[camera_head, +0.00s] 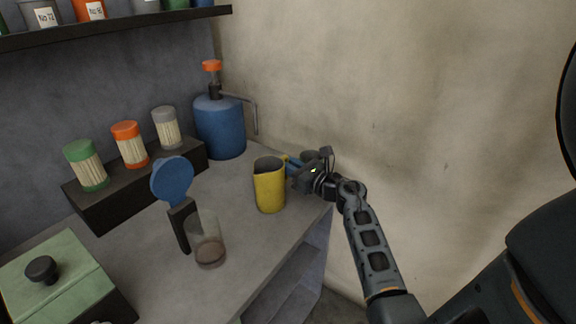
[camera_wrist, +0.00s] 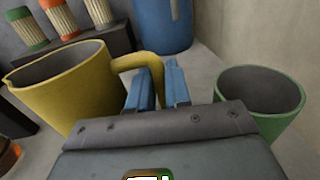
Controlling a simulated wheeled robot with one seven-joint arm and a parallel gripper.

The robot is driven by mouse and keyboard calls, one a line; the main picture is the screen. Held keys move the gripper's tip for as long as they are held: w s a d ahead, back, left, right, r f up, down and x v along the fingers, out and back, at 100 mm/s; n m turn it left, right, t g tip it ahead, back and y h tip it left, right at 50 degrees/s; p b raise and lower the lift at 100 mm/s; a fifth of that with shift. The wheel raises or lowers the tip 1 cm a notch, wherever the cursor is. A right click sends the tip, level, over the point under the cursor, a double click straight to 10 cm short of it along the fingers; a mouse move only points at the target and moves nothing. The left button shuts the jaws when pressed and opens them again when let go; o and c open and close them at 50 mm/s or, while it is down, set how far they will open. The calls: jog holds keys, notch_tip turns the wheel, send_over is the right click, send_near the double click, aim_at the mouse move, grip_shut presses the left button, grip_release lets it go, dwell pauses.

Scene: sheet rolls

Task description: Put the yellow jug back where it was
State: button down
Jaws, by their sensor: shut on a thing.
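The yellow jug (camera_head: 269,186) is upright at the right part of the grey counter in the head view. In the wrist view the yellow jug (camera_wrist: 72,88) fills the left, with its handle reaching right to the blue fingers. My gripper (camera_head: 291,165) comes from the right and is shut on the jug's handle; the gripper (camera_wrist: 155,85) also shows in the wrist view. The head view does not make clear whether the jug's base touches the counter.
A green cup (camera_wrist: 262,92) stands just right of my gripper. A glass (camera_head: 208,240) with brown contents stands front left, beside a blue round-headed thing (camera_head: 172,180). A blue pump canister (camera_head: 220,128) stands behind. A green box (camera_head: 62,275) is at the lower left.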

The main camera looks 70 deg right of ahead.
jog(key=shift+f, duration=0.15)
jog(key=c, duration=1.1)
grip_release()
jog(key=shift+o, duration=0.2)
